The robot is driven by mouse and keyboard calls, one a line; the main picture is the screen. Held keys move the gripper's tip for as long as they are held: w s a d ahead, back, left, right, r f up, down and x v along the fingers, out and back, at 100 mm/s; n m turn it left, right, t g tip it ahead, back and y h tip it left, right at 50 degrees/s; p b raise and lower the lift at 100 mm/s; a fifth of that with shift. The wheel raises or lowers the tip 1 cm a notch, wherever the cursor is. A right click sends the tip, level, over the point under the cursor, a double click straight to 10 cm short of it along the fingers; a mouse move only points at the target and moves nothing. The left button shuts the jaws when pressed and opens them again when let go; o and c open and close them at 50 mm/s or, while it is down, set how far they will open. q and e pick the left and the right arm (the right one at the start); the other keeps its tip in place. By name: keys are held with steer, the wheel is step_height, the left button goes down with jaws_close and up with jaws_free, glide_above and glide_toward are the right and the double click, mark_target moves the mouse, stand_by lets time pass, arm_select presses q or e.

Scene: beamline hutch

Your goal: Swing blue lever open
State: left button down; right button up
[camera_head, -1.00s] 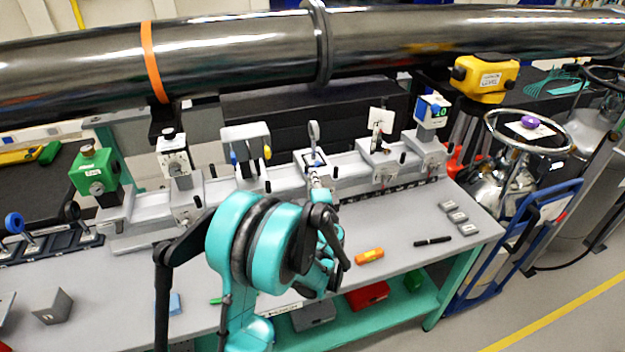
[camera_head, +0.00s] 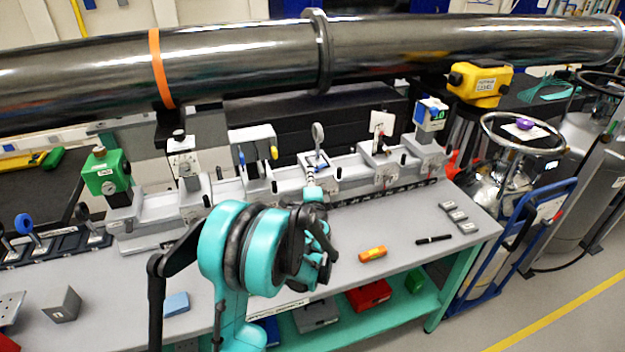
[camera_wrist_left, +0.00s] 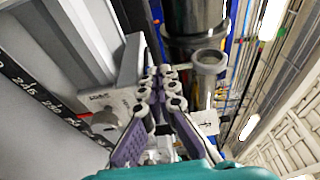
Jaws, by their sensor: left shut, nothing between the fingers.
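A blue lever (camera_head: 242,158) stands on the grey rail mount (camera_head: 250,140) left of the rail's middle, with a yellow lever (camera_head: 274,153) to its right. A separate blue-knobbed lever (camera_head: 23,224) is at the far left. My left gripper (camera_head: 311,180) is in front of the ring-topped mount (camera_head: 318,160), right of the blue lever and apart from it. My arm hides part of the gripper in the head view. In the left wrist view its fingers (camera_wrist_left: 160,75) are together and empty, near the metal ring (camera_wrist_left: 208,62). My right gripper is not in view.
A large dark pipe (camera_head: 230,55) runs above the rail. A green-topped mount (camera_head: 104,172) is at the left. An orange level (camera_head: 372,254), a black pen (camera_head: 433,240) and small grey blocks (camera_head: 457,216) lie on the bench. The bench front is mostly clear.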

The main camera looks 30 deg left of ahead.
arm_select(q)
steer(key=shift+a, duration=0.85)
stand_by(0.3)
